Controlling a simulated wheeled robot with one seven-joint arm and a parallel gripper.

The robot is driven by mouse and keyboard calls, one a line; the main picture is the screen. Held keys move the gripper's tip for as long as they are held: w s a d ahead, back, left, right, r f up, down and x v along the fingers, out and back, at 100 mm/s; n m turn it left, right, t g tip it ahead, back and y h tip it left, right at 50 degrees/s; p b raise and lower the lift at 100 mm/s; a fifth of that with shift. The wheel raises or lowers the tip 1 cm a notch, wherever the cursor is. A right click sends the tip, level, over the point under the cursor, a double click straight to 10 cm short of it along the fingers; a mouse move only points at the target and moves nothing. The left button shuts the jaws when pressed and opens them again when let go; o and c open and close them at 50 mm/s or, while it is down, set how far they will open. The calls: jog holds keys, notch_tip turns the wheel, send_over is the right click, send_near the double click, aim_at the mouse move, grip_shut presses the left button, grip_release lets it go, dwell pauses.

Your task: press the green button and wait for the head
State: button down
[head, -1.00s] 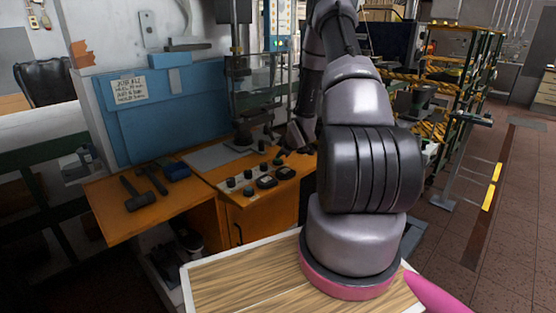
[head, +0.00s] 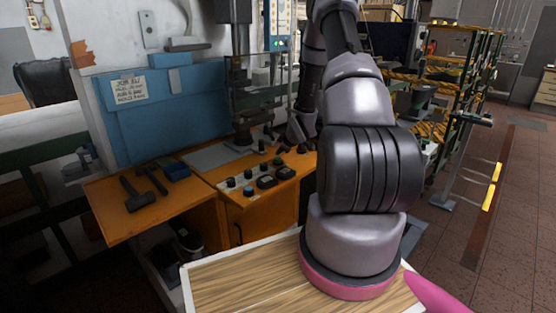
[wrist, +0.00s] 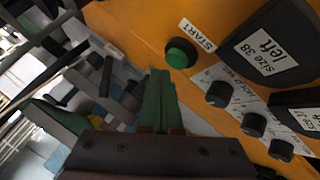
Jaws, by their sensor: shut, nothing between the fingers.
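The green button (wrist: 181,53) sits beside a START label (wrist: 197,35) on the orange panel in the wrist view. It shows small and dark in the head view (head: 277,161). My gripper (wrist: 159,72) has its green fingers together and empty, a little to the left of and below the button in the wrist picture, apart from it. In the head view my gripper end is near the panel's back edge, partly hidden by my arm. The machine's dark head (head: 240,75) is on a vertical column and reaches down close to the bed (head: 210,157).
Black knobs (wrist: 220,94) stand in a row along a white label strip. Black pieces marked "size 38 left" (wrist: 268,48) lie next to them. Hammers (head: 138,195) lie on the orange bench at left. A blue cover (head: 175,115) stands behind.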

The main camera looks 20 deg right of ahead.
aim_at(280, 159)
jog(key=shift+r, duration=2.5)
jog(key=s+a+r+m+h, duration=0.1)
jog(key=s+a+r+m, duration=0.15)
jog(key=r, duration=0.55)
jog(key=s+a+r+m+g, duration=0.15)
jog(key=s+r, duration=0.25)
jog(key=r, duration=0.4)
jog(key=s+a+r+m+h, duration=0.1)
jog(key=s+a+r+m, duration=0.15)
jog(key=r, duration=0.55)
jog(key=s+a+r+m+y, duration=0.1)
jog(key=s+a+r, duration=0.3)
jog(key=s, duration=0.5)
jog(key=s+a+r+m+y, duration=0.1)
jog(key=s+a+r+m, duration=0.2)
jog(key=s, duration=0.5)
jog(key=s+a+r+m+y, duration=0.1)
jog(key=s+a+r+m, duration=0.2)
jog(key=s, duration=0.6)
notch_tip(280, 159, up, 2)
jog(key=shift+s+a+g+y, duration=0.35)
jog(key=shift+a+y, duration=0.05)
jog(key=shift+a, duration=0.7)
